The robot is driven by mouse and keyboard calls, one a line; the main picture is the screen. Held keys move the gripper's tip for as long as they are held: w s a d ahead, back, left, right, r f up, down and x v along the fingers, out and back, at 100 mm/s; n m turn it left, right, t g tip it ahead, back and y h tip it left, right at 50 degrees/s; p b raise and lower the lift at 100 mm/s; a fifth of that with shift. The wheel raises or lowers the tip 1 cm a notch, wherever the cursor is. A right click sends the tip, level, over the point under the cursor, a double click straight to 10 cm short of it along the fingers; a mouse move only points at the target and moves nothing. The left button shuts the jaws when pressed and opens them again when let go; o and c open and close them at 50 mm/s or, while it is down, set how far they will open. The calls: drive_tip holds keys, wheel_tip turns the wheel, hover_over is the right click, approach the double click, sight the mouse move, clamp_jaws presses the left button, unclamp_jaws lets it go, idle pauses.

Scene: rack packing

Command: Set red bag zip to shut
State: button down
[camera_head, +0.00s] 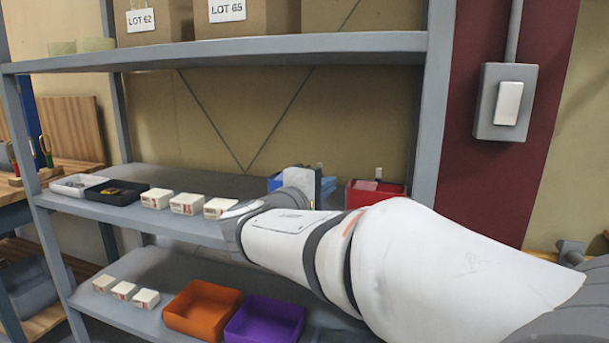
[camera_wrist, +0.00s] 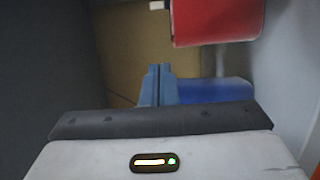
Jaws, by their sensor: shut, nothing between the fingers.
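The red bag (camera_head: 372,194) stands on the middle shelf at its right end, partly hidden behind my arm. Its top shows an opening with something pale inside, and a small white tab stands up at its back. Its red side also shows at the top right of the wrist view (camera_wrist: 215,22), with a small white piece at its left edge. I cannot make out the zip. My gripper (camera_wrist: 158,68) is shut and empty, its blue-grey fingers together, apart from the red bag in the picture.
A blue bag (camera_head: 327,185) stands left of the red one, with a white tab. White boxes (camera_head: 187,204), a black tray (camera_head: 116,192) and a white tray (camera_head: 78,186) share the shelf. Orange (camera_head: 202,309) and purple (camera_head: 265,320) bins sit below. The upper shelf (camera_head: 250,46) lies overhead.

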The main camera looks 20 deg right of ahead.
sight(379, 174)
drive_tip(key=w+d+b, duration=0.1)
drive_tip(key=w+d, duration=0.2)
drive_tip(key=d, duration=0.7)
drive_tip(key=shift+w, duration=0.4)
